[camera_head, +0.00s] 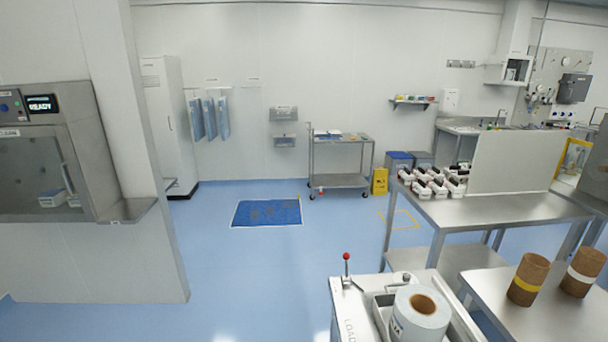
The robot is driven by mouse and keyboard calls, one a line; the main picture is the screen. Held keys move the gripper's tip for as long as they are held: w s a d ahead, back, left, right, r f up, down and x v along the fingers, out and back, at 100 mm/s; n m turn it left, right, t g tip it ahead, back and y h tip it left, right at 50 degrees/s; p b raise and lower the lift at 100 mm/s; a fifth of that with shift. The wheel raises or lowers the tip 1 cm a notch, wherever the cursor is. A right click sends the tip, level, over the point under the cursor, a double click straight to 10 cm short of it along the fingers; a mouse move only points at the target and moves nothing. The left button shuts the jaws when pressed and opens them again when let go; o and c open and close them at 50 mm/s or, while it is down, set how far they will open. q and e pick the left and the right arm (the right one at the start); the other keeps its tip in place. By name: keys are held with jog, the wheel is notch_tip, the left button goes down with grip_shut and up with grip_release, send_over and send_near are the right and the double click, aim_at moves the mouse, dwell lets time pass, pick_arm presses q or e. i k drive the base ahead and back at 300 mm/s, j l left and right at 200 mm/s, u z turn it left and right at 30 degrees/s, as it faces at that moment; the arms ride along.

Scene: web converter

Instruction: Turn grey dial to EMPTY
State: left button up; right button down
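I cannot make out a grey dial or the word EMPTY for sure. A metal unit (354,298) at the bottom, right of centre, carries the letters LOAD and a lever with a red ball (346,256). A white roll with a brown core (421,318) lies on it and hides part of its top. A rounded pale grey part (404,279) shows behind the roll; I cannot tell what it is. Neither of my grippers is in view.
A steel table (493,208) with several small white containers stands behind the unit. Two brown rolls (528,279) stand on a surface at right. A cabinet with a READY display (42,104) is at left. Blue floor (250,280) in the middle is clear.

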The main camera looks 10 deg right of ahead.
aim_at(405, 276)
jog(key=z, duration=1.55)
